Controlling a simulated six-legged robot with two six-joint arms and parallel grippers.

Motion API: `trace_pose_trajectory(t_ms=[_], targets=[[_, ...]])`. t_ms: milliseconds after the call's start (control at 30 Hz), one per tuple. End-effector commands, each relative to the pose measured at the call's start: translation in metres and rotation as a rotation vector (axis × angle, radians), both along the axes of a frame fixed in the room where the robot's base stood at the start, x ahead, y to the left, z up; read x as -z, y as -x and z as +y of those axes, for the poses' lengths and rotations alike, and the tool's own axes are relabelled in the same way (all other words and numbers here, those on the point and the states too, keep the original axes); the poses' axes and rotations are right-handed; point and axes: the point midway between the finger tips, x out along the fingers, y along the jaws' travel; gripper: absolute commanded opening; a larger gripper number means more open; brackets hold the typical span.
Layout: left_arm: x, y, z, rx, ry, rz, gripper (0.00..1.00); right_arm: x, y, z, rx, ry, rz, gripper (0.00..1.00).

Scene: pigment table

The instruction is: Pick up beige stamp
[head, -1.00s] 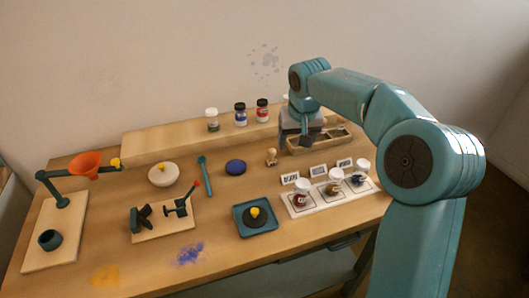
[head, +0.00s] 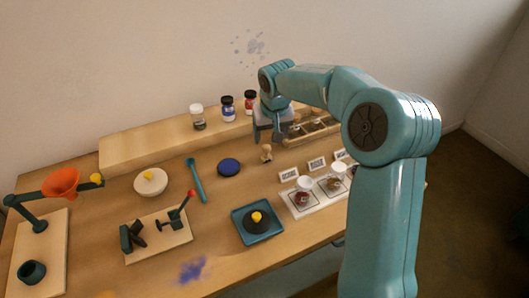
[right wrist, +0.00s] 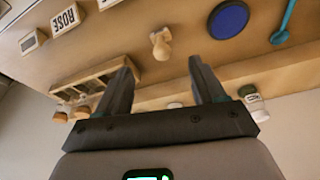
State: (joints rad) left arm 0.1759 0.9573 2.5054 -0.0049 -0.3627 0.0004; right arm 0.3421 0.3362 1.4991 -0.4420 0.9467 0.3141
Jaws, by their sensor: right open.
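The beige stamp (head: 266,153) stands on the table, just right of the blue round pad (head: 229,167) in the head view. It is small, with a rounded knob. My right gripper (head: 277,138) is just behind and right of the stamp in the head view, its fingers partly hidden by its own body. In the right wrist view the open, empty gripper (right wrist: 161,66) has its two fingers apart, and the stamp (right wrist: 160,42) shows beyond the fingertips, roughly centred between them. The stamp is not touched. My left gripper is out of view.
A wooden divided tray (head: 312,128) lies right of the gripper. A white board with jars and label cards (head: 288,175) is in front of it. A raised shelf (head: 150,146) with bottles is behind. A teal spoon (head: 196,180) and a teal tray (head: 258,238) lie nearby.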

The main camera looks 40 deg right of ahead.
Motion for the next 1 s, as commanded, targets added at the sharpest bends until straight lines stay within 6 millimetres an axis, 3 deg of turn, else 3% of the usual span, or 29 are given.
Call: trace_pose_trajectory(t_ms=[200,433,700,967,1000], targets=[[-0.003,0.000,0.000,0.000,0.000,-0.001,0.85,0.042,-0.009,-0.005,0.000,-0.001,0.004,0.69],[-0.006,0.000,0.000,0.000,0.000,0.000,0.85,0.059,-0.016,-0.006,0.000,-0.001,0.003,0.69],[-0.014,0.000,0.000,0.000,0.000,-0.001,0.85,0.097,-0.029,-0.011,0.000,-0.001,0.002,0.69],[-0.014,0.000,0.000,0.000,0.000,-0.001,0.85,0.101,-0.031,-0.011,0.000,-0.001,0.000,0.69],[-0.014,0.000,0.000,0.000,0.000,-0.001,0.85,0.101,-0.030,-0.011,0.000,-0.001,0.000,0.62]])
